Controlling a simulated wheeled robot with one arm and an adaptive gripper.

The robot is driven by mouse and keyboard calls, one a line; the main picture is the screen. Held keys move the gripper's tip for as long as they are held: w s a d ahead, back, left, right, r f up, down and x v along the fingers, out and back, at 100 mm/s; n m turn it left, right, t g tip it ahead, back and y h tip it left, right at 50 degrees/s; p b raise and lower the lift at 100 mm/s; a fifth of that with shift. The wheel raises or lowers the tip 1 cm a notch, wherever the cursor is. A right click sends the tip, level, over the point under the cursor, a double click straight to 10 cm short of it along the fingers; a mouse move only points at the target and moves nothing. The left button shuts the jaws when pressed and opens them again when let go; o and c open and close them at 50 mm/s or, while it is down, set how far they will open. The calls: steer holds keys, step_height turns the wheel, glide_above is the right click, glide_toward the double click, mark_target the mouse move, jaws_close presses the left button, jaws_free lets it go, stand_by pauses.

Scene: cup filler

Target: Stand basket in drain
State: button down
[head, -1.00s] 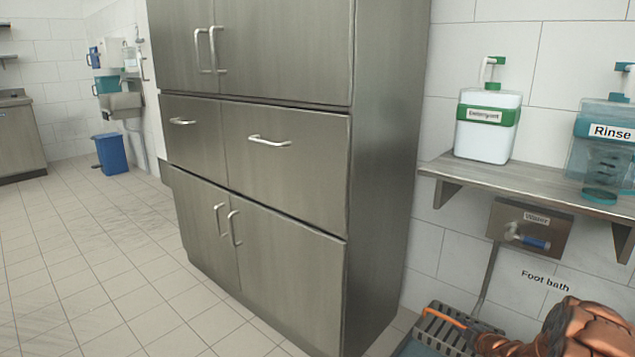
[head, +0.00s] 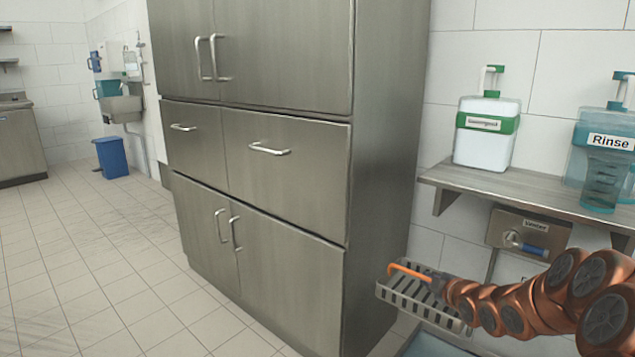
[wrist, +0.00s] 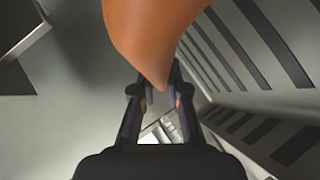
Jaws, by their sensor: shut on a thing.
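The basket (head: 418,296), grey with long slots, hangs tilted in the air beside the cabinet's right side. Its orange handle (head: 408,271) is on top. My gripper (head: 445,287) is shut on this handle; my copper arm comes in from the right. In the wrist view the handle (wrist: 165,35) fills the top middle, in front of my gripper's fingers (wrist: 158,97). The slotted basket wall (wrist: 260,75) shows at the right there. The foot bath (head: 433,346), with a blue surface, lies low at the bottom edge below the basket, partly out of view. I cannot make out a drain.
The tall steel cabinet (head: 290,190) stands close left of the basket. A wall shelf (head: 500,188) above my arm holds a detergent bottle (head: 487,130) and a rinse container (head: 600,150). A water valve box (head: 527,235) is under it.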

steer(key=s+a+r+n+y+p, duration=0.1)
steer(key=s+a+r, duration=0.2)
steer(key=a+r, duration=0.3)
steer(key=s+a+r+p, duration=0.1)
steer(key=s+a+r, duration=0.3)
steer(key=a+r, duration=0.25)
step_height(320, 180, up, 37)
steer(key=p, duration=3.7)
steer(key=w+f+m+h, duration=0.3)
steer(key=f, duration=1)
steer(key=shift+d+f+h, duration=0.3)
steer(key=shift+d+f, duration=0.1)
